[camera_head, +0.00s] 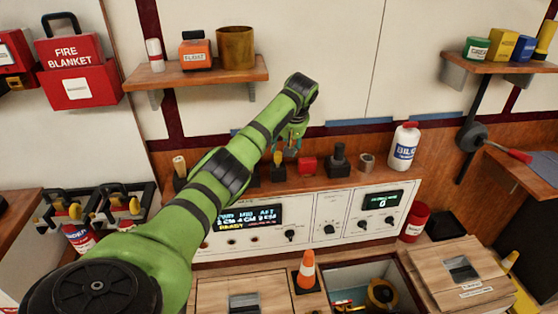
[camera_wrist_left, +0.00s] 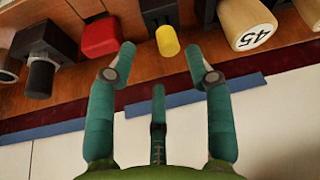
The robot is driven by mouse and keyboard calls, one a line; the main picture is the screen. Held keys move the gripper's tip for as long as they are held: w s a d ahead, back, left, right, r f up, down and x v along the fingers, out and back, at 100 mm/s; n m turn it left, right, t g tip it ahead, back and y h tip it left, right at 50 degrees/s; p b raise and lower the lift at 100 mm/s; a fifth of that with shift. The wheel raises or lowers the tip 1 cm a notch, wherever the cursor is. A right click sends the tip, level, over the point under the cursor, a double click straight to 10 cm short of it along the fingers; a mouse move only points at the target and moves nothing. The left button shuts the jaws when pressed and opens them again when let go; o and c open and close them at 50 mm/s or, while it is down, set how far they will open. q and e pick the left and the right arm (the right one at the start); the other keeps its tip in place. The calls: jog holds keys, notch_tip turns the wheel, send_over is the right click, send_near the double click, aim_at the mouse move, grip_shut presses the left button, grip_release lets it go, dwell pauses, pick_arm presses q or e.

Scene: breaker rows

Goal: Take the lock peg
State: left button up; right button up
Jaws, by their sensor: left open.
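A short yellow peg, which I take to be the lock peg, shows in the left wrist view (camera_wrist_left: 167,42). It stands in a dark holder (camera_wrist_left: 160,12) on the wooden shelf. My left gripper (camera_wrist_left: 160,62) is open, with its fingers reaching toward the peg. The peg lies just beyond and between the two outer fingertips, with nothing seen gripped. In the head view my left gripper (camera_head: 291,136) is above the shelf over the panel, and the peg (camera_head: 278,158) is small and partly hidden there. My right gripper is not in view.
A red block (camera_head: 307,165) and a black knobbed piece (camera_head: 338,160) stand on the shelf beside the peg. A wooden cylinder marked 45 (camera_wrist_left: 248,22) is on its other side. A white bottle (camera_head: 404,147) stands further right. A control panel (camera_head: 320,220) is below.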

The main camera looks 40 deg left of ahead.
aim_at(278, 153)
pick_arm(q)
jog(key=shift+a+r+p+x, duration=0.1)
jog(key=shift+a+p+x, duration=0.1)
jog(key=shift+x, duration=1)
jog(key=shift+a+r+p+x, duration=0.1)
jog(key=shift+a+x, duration=0.1)
jog(key=shift+x, duration=0.95)
jog(key=shift+a+p+x, duration=0.15)
jog(key=shift+a+x, duration=0.05)
jog(key=shift+x, duration=1)
jog(key=shift+s, duration=0.15)
jog(key=shift+c, duration=0.4)
grip_shut()
